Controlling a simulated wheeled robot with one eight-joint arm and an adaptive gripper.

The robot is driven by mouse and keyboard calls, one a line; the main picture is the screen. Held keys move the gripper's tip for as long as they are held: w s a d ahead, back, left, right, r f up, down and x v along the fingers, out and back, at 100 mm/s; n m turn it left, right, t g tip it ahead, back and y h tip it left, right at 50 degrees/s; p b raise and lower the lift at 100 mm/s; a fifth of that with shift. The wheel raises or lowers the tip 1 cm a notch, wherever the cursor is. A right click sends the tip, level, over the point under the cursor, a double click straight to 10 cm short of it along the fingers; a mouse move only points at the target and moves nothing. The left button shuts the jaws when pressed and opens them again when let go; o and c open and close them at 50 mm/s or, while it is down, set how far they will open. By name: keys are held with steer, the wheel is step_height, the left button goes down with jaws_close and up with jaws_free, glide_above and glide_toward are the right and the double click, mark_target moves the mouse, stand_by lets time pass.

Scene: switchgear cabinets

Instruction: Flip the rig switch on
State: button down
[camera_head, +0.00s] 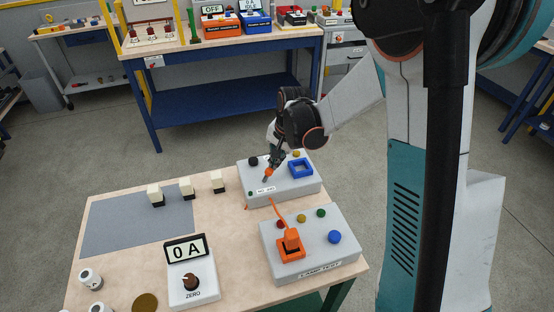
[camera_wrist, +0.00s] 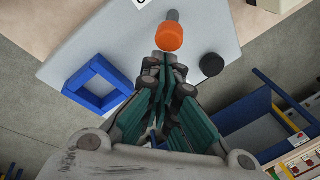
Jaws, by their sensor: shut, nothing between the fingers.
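The rear grey box (camera_head: 295,189) stands on the wooden table with a small white label on its front that is too small to read surely. A switch lever with an orange tip (camera_head: 267,172) rises from this box; it also shows in the wrist view as an orange cap (camera_wrist: 169,36) on a grey stem. I cannot tell which position the lever is in. My gripper (camera_head: 273,162) is shut and empty, its fingertips (camera_wrist: 163,60) right at the orange cap. I cannot tell whether they touch it.
The rear box also carries a blue square frame (camera_head: 301,168) and a black knob (camera_head: 253,161). A 0 A meter (camera_head: 186,248) is left. The grey mat (camera_head: 125,222) is mostly clear.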

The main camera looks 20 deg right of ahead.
steer(key=shift+a+r+h, duration=0.4)
steer(key=shift+a+h, duration=0.2)
steer(key=shift+h, duration=0.3)
steer(key=shift+a+r+n+h, duration=0.15)
steer(key=shift+a+n+h, duration=0.15)
steer(key=shift+a+h, duration=0.15)
steer(key=a+h, duration=0.1)
steer(key=a+h+b, duration=0.1)
steer(key=h, duration=0.1)
steer(key=a+h, duration=0.1)
steer(key=shift+r+h, duration=0.3)
steer(key=shift+h, duration=0.05)
steer(key=shift+d, duration=0.15)
steer(key=shift+r, duration=0.2)
steer(key=shift+r+p, duration=0.4)
steer(key=shift+r, duration=0.3)
